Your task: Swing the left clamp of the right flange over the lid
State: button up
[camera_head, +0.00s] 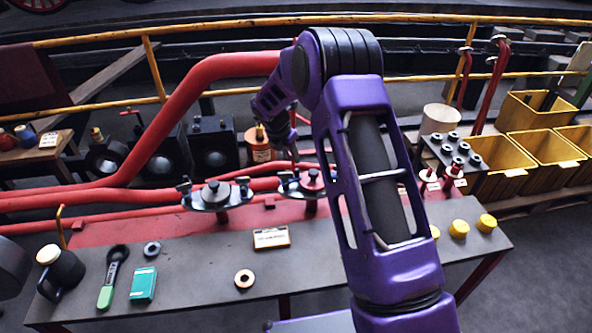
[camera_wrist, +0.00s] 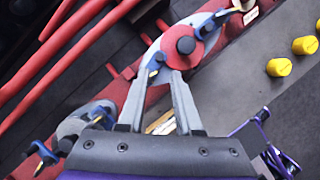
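The right flange (camera_head: 292,188) stands on the bench, with a red lid with a dark knob on top; the lid (camera_wrist: 192,48) shows clearly in the wrist view. Its left clamp (camera_wrist: 157,60), blue with a yellowish part, sits at the flange's edge beside the lid. Its right clamp (camera_wrist: 240,8) is at the far upper edge. My gripper (camera_wrist: 163,74) points at the left clamp, its fingers apart with a gap between the tips. The tips are close to the clamp; I cannot tell whether they touch it. In the head view my arm partly hides the flange.
The left flange (camera_head: 217,194) with its own clamps stands close by. Red pipes (camera_head: 170,120) run behind. A label plate (camera_head: 271,238), a ring (camera_head: 244,279), a teal box (camera_head: 143,285) and yellow caps (camera_head: 459,229) lie on the bench. The bench front middle is mostly clear.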

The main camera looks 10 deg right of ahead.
aim_at(297, 169)
jog(key=b+x, duration=0.1)
jog(key=x, duration=0.7)
jog(key=shift+w+d+f, duration=0.1)
jog(key=shift+w+f, duration=0.05)
jog(key=shift+f, duration=0.05)
grip_shut()
